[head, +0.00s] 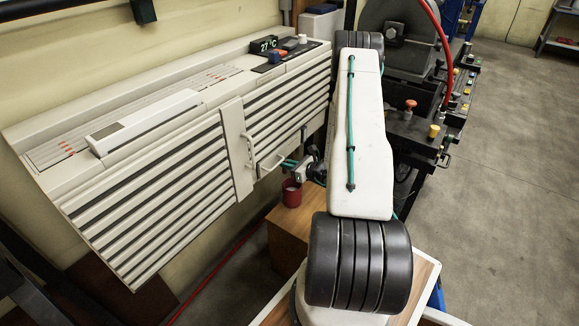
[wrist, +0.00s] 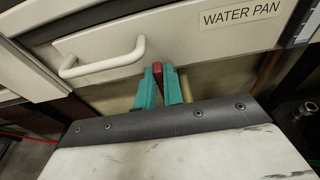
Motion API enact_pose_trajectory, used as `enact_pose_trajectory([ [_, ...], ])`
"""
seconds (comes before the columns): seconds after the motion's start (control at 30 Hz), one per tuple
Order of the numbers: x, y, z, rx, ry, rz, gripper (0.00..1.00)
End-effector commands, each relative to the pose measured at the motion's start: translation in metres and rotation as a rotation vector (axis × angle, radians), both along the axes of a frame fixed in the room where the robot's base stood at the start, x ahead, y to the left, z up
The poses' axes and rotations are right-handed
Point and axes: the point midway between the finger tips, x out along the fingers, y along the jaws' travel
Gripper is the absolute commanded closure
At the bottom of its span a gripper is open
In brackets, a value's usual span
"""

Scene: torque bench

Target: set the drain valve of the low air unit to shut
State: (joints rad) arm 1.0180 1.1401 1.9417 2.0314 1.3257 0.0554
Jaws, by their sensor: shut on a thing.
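The low air unit (head: 185,150) is a long cream wall unit with dark louvres, on the left in the head view. In the wrist view, the drain valve's red handle (wrist: 164,69) shows just below the unit's lower panel. My gripper (wrist: 165,75) has teal fingers on either side of the red handle and is shut on it. In the head view, my gripper (head: 289,163) is at the unit's lower right edge, partly hidden by my arm. The valve body is mostly hidden behind the fingers, so its setting cannot be told.
A white pull handle (wrist: 102,58) sticks out left of the fingers, beside a "WATER PAN" label (wrist: 240,16). A brass-coloured pipe (wrist: 186,87) is close on their right. A red cup (head: 291,193) stands below on a wooden box (head: 288,228). Dark machinery (head: 405,110) stands to the right.

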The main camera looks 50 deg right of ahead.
Motion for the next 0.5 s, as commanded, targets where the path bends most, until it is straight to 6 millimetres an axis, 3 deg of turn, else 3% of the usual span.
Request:
enact_pose_trajectory([
  [0.4, 0.0033, -0.0014, 0.0022, -0.007, 0.058, -0.002, 1.00],
  [0.5, 0.0032, -0.0013, 0.0021, -0.007, 0.058, -0.002, 0.69],
])
